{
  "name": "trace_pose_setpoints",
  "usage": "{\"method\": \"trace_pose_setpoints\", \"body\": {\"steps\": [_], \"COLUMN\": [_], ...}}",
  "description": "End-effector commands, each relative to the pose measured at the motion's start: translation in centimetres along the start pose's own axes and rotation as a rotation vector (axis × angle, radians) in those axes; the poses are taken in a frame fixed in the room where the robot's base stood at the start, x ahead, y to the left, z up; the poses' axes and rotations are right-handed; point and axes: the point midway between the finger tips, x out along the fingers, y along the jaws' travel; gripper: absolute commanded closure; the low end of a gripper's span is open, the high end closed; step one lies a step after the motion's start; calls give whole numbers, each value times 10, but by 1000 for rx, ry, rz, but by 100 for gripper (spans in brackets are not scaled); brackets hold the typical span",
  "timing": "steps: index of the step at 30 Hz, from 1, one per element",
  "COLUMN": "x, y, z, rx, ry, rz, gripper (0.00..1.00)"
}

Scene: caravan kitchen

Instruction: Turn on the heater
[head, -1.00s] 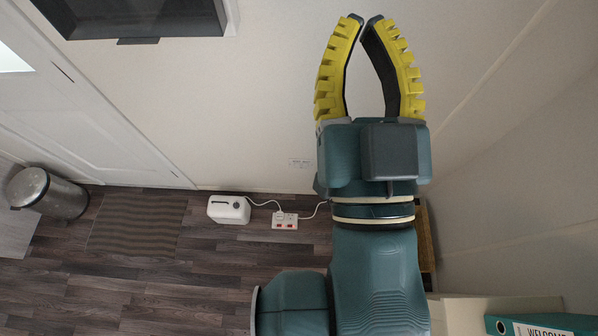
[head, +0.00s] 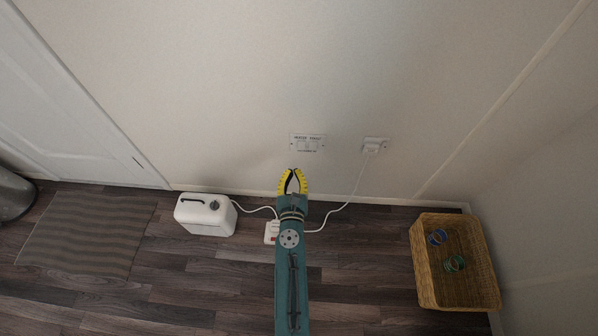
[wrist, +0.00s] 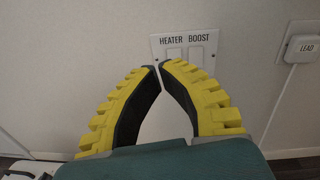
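The switch plate (head: 307,142) is on the wall, just above my gripper in the head view. In the wrist view the plate (wrist: 209,68) is labelled HEATER on the left and BOOST on the right. A white heater switch (wrist: 176,55) sits under the first label, beside a boost switch (wrist: 197,53). Which way either is set cannot be told. My gripper (head: 294,170) is empty, its yellow fingers bowed and its tips brought nearly together. In the wrist view the gripper tips (wrist: 160,66) overlap the plate's lower left part; contact cannot be told.
A plugged socket (head: 373,146) is right of the plate, its cord running to a power strip (head: 271,232) on the floor. A white canister-like box (head: 206,214) stands left of the strip. A wicker basket (head: 424,262) stands at the right.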

Motion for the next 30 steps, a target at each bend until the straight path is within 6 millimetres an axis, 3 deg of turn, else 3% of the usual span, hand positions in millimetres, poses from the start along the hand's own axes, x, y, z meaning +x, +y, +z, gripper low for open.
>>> {"method": "trace_pose_setpoints", "body": {"steps": [1, 4, 17, 30], "x": [-2, -7, -2, 75], "y": [3, 3, 3, 0], "z": [-34, -58, -62, -74], "rx": [64, 142, 157, 155], "ry": [34, 77, 86, 83], "rz": [-19, -45, -50, -50], "gripper": [100, 100, 100, 100]}}
